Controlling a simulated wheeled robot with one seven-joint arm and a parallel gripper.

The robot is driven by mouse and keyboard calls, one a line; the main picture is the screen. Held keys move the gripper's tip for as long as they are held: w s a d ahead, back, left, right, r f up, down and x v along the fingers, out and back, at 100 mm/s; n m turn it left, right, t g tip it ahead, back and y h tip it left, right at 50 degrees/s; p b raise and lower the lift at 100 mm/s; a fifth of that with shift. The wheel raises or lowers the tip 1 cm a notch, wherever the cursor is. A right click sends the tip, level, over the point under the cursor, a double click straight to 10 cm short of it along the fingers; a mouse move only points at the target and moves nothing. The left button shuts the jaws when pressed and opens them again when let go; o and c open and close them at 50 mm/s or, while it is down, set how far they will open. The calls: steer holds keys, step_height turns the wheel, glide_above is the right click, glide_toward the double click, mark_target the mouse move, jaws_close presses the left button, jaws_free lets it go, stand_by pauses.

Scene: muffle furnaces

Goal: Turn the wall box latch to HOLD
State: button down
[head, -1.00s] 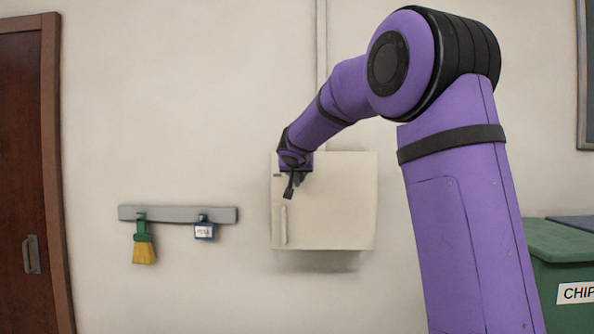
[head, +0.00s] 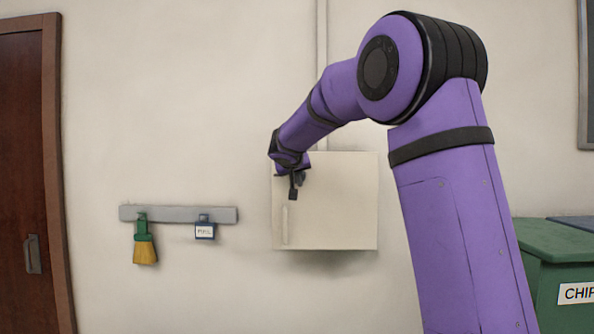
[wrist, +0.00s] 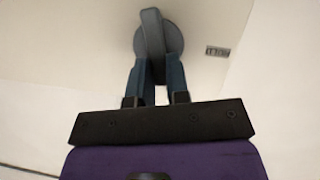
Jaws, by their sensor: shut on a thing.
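The wall box (head: 345,215) is a cream cabinet fixed to the wall, with an upright handle (head: 285,224) low on its left side. In the wrist view the latch (wrist: 152,30) is a dark grey round disc with a bar-shaped lever across it. My gripper (wrist: 157,68) has its two blue-grey fingers on either side of the lever's lower end and is shut on it. A small label (wrist: 217,52) sits right of the disc; its lettering is too small to read surely. In the head view my gripper (head: 294,188) is at the box's upper left and hides the latch.
A grey wall rail (head: 175,214) left of the box holds a green brush (head: 144,242) with yellow bristles and a blue-and-white tag (head: 205,229). A brown door (head: 25,170) is at far left. A green bin (head: 560,265) stands at right.

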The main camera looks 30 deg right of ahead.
steer(key=shift+w+a+f+n+g+h, duration=0.15)
steer(key=shift+a+f+n+h, duration=0.2)
steer(key=shift+n+h, duration=1.15)
steer(key=shift+w+a+f+n+g+h, duration=0.15)
steer(key=shift+f+n+h, duration=0.35)
steer(key=shift+n, duration=1.8)
steer(key=shift+w+a+f+n+h, duration=0.2)
steer(key=shift+f+n+h, duration=0.15)
steer(key=shift+n+h, duration=1.15)
steer(key=shift+n+y, duration=0.4)
steer(key=shift+n, duration=0.1)
steer(key=c, duration=1.1)
jaws_free()
steer(key=shift+a, duration=0.1)
steer(key=v, duration=1)
steer(key=shift+s+a, duration=0.2)
steer(key=shift+s, duration=0.05)
